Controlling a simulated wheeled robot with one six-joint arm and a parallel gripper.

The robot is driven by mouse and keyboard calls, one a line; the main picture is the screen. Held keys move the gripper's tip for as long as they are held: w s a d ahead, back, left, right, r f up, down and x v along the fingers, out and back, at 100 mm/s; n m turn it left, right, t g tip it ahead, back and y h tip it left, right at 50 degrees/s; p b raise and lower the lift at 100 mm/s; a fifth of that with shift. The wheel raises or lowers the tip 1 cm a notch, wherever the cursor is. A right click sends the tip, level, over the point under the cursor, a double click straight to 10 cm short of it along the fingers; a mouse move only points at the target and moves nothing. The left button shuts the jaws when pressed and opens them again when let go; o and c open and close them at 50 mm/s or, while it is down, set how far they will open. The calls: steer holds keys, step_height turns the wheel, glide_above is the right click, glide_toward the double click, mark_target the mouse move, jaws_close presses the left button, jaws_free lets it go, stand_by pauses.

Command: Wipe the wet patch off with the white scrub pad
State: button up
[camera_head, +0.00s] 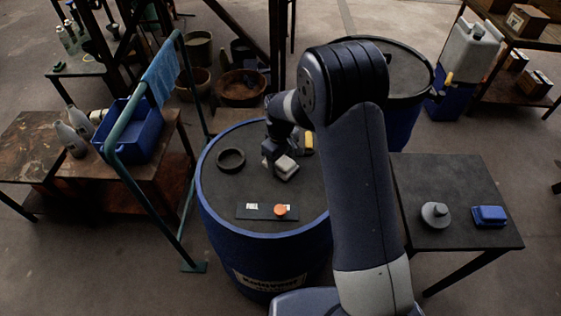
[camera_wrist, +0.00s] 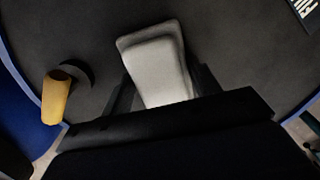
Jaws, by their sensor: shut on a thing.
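The white scrub pad (camera_head: 285,168) is in my gripper (camera_head: 277,163), over the dark lid of the blue vat (camera_head: 262,262). In the wrist view the pale pad (camera_wrist: 158,65) sits between the two dark fingers of my gripper (camera_wrist: 160,92), which are shut on its sides. The pad is low over the lid; I cannot tell whether it touches. I cannot make out a wet patch on the lid in either view; the pad, gripper and arm hide part of it.
On the lid are a dark ring (camera_head: 231,160), a yellow-handled piece (camera_head: 308,142) and a dark plate with an orange knob (camera_head: 280,211). A side table (camera_head: 460,185) on the right holds a grey weight-like object (camera_head: 435,214) and a blue box (camera_head: 489,215). A green rail (camera_head: 153,205) stands left.

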steer(key=shift+r+p, duration=1.85)
steer(key=shift+r, duration=1.2)
steer(key=shift+r, duration=0.1)
steer(key=shift+r+p, duration=0.85)
steer(key=shift+r, duration=0.5)
